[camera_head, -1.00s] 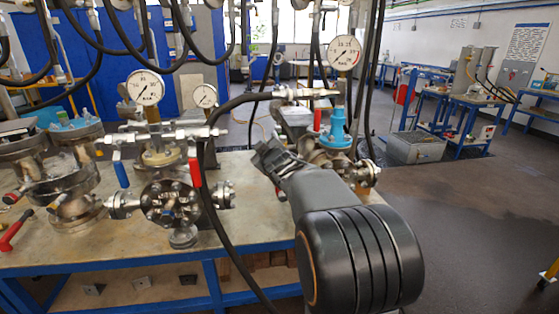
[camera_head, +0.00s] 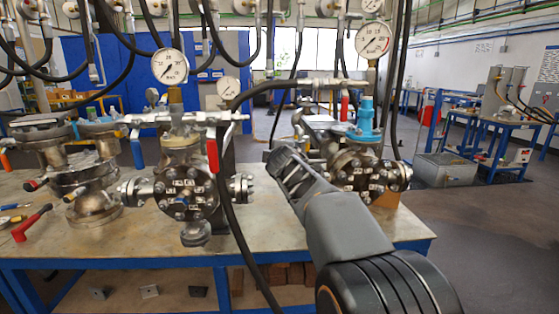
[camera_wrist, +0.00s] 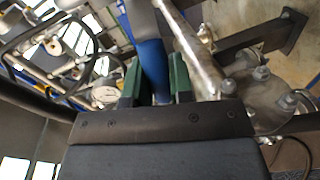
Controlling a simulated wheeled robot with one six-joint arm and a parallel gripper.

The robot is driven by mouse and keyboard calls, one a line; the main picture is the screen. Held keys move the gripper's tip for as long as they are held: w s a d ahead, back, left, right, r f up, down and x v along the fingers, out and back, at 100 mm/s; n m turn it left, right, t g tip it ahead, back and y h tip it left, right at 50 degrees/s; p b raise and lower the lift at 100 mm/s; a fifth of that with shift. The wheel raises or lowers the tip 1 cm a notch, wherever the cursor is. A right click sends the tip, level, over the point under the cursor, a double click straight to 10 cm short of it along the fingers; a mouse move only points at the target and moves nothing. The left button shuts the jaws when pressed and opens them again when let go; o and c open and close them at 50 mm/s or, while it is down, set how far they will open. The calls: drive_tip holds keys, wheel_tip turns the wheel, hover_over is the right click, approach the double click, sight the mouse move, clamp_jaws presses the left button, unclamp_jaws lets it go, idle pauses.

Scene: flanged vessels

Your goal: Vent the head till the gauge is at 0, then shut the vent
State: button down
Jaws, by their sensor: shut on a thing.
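The right flanged vessel (camera_head: 358,172) stands on the bench with a blue cap fitting (camera_head: 366,122) and a red lever (camera_head: 344,108) on top. Its round white gauge (camera_head: 373,39) is above; the needle is too small to read surely. My gripper (camera_head: 283,163) is at the vessel's left side. In the wrist view, the green-padded jaws (camera_wrist: 157,82) are shut on a blue lever handle (camera_wrist: 152,62), beside a metal pipe (camera_wrist: 190,45). The head view hides this handle behind my gripper.
The middle vessel (camera_head: 185,185) has a gauge (camera_head: 170,67), a blue lever (camera_head: 137,152) and a red lever (camera_head: 212,155). A black hose (camera_head: 235,225) hangs close left of my arm. More hoses hang above. Open floor (camera_head: 480,230) lies to the right.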

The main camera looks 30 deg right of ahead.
drive_tip(key=shift+f+n+b, duration=0.65)
drive_tip(key=shift+n+b, duration=0.05)
drive_tip(key=c, duration=1)
unclamp_jaws()
drive_tip(key=p+v, duration=0.1)
drive_tip(key=v, duration=1.2)
drive_tip(key=shift+s+a+r, duration=0.1)
drive_tip(key=shift+s+a, duration=0.2)
drive_tip(key=shift+r, duration=0.1)
